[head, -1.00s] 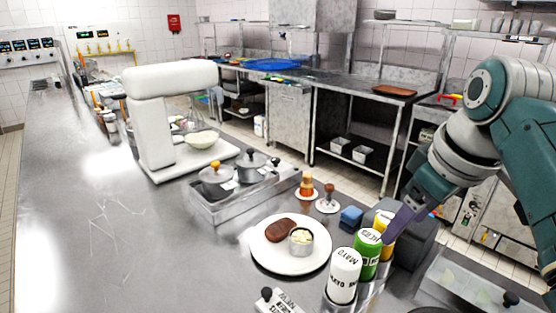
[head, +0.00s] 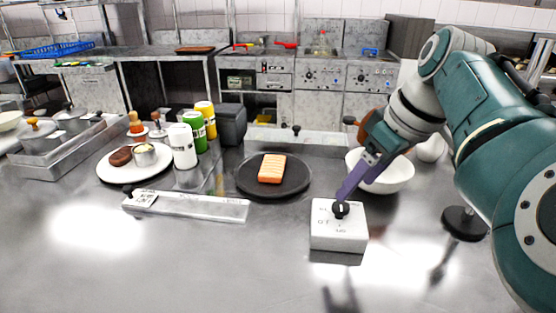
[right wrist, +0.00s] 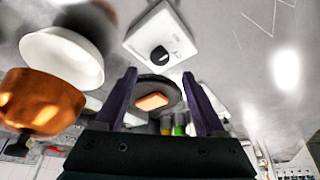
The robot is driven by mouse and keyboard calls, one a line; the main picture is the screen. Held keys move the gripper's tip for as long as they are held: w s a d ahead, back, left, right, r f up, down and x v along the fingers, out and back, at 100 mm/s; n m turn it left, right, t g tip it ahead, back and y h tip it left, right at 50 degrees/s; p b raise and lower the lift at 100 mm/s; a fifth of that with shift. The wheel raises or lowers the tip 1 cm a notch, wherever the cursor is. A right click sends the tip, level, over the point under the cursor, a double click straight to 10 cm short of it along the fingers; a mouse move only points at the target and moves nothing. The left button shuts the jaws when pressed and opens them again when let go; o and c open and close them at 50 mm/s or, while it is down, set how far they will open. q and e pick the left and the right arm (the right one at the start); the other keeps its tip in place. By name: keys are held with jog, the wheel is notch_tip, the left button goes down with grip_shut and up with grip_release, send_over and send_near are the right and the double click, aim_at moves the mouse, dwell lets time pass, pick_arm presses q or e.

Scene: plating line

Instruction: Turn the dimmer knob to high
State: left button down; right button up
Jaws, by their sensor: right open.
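The dimmer is a white box (head: 339,234) on the steel counter, with a black knob (head: 341,210) on its top. Small dark markings sit beside the knob, too small to read. My right gripper (head: 344,193) comes down from the upper right, its purple fingers close to the knob. In the right wrist view the fingers (right wrist: 160,77) are spread and empty. The knob (right wrist: 159,56) lies ahead, roughly centred between them and just beyond the tips. I cannot tell whether a finger touches it. My left gripper is not in view.
A black round plate (head: 244,187) with an orange slab (head: 272,168) lies behind left of the dimmer. A white bowl (head: 394,180) stands behind right. A flat steel bar (head: 190,205) lies to the left. The counter in front is clear.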

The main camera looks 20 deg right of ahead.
aim_at(342, 206)
jog(key=b+x, duration=0.1)
jog(key=x, duration=0.5)
jog(key=shift+f+b, duration=0.2)
jog(key=shift+b, duration=0.15)
jog(key=c, duration=0.3)
grip_shut()
